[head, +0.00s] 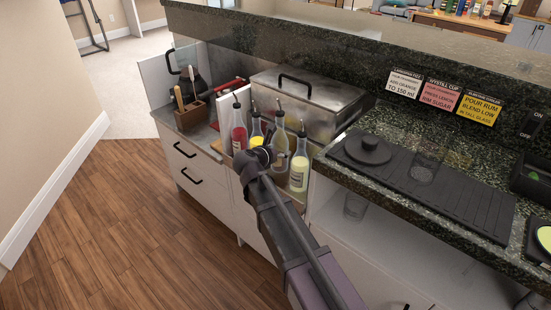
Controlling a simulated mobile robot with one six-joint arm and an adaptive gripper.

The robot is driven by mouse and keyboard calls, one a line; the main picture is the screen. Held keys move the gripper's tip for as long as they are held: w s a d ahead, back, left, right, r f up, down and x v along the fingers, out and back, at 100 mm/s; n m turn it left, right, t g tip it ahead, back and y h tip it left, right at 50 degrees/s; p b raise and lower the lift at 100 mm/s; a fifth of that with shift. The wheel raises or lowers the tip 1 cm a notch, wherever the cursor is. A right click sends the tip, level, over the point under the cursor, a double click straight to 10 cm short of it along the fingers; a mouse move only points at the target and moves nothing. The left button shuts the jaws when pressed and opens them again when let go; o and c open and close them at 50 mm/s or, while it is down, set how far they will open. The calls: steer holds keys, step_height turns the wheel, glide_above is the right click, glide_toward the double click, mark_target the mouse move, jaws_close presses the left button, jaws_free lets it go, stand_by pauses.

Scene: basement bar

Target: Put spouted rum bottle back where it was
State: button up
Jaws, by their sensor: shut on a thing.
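My gripper (266,154) is at a row of spouted bottles at the front of the steel counter section. It is shut on a spouted bottle, seemingly the clear one (280,138) just beyond its tip, which I take as the rum bottle; its label is too small to read. The bottle looks upright, and its lower part is partly hidden by my gripper. Another clear spouted bottle with a pale yellow label (299,166) stands to the right. A red bottle (239,132) and a yellow-labelled bottle (257,132) stand to the left.
A lidded steel box (318,97) stands behind the bottles. A wooden caddy (192,117) is at the left. On the right, a granite counter (395,130) carries a black mat (455,204) with a glass (424,168). Recipe cards (440,94) are on the upper ledge's face.

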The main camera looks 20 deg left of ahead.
steer(key=shift+f+b, duration=1.05)
steer(key=shift+f, duration=0.3)
steer(key=shift+f, duration=0.1)
steer(key=o, duration=1.1)
steer(key=shift+r, duration=0.25)
steer(key=shift+p+v, duration=2.35)
steer(key=shift+v, duration=3.6)
steer(key=shift+f, duration=0.15)
